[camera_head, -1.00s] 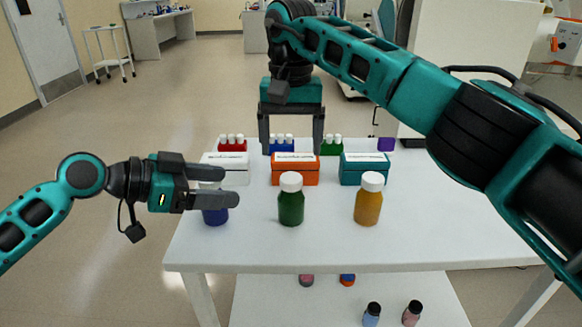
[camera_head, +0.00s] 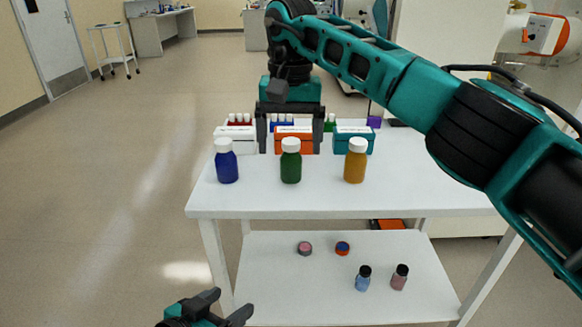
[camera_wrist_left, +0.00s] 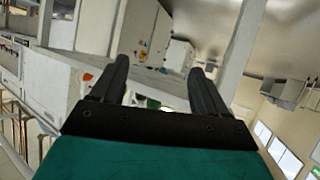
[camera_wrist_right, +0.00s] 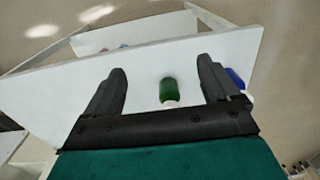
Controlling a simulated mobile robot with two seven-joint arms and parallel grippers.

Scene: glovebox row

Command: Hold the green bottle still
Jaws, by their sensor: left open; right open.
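The green bottle (camera_head: 291,166) with a white cap stands upright on the white table (camera_head: 400,205), between a blue bottle (camera_head: 227,165) and an amber bottle (camera_head: 356,165). My right gripper (camera_head: 290,150) is open above the table, pointing down, around and just behind the green bottle's cap in the head view. In the right wrist view the green bottle (camera_wrist_right: 167,90) shows between the open fingers, apart from both. My left gripper (camera_head: 228,303) is open and empty, low at the front left, below the tabletop. The left wrist view (camera_wrist_left: 155,85) shows nothing between its fingers.
White, orange (camera_head: 309,139) and teal (camera_head: 367,138) boxes stand behind the bottles, with racks of capped tubes behind them. The lower shelf (camera_head: 290,290) holds two small round items and two small bottles (camera_head: 364,276). Open floor lies to the left.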

